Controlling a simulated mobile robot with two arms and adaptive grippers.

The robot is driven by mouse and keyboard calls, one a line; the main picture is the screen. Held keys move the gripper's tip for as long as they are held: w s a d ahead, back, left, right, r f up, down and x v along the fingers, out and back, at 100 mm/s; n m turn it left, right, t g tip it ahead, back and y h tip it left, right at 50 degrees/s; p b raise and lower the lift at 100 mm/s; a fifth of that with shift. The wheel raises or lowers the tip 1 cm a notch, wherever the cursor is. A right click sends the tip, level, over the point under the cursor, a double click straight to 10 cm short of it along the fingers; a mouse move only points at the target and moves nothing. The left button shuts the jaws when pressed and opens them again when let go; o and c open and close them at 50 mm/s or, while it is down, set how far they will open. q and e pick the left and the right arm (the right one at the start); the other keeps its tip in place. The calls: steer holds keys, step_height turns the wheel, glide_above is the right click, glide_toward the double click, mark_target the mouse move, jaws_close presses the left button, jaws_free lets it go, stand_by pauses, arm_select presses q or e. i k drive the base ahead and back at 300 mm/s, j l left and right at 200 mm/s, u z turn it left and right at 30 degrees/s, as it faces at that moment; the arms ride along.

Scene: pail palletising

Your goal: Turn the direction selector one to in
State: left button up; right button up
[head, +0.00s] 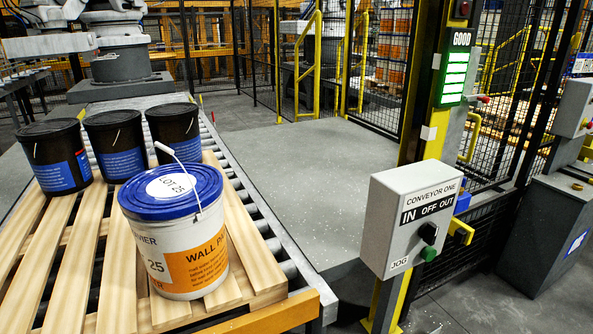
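The direction selector (428,233) is a black knob on the front of a grey control box (398,220) labelled CONVEYOR ONE, at the right of the head view. The labels IN, OFF and OUT run across the box above the knob. The knob's exact pointing direction is too small to tell. A green button (429,254) marked JOG sits just below the knob. Neither of my grippers is in view.
A white pail with a blue lid (175,235) and several black pails (117,145) stand on a wooden pallet (122,290) on a roller conveyor at left. A yellow post (436,110) with a lit GOOD panel rises behind the box. Open floor (290,170) lies between.

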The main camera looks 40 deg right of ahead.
mark_target(429, 231)
steer(key=z, duration=2.2)
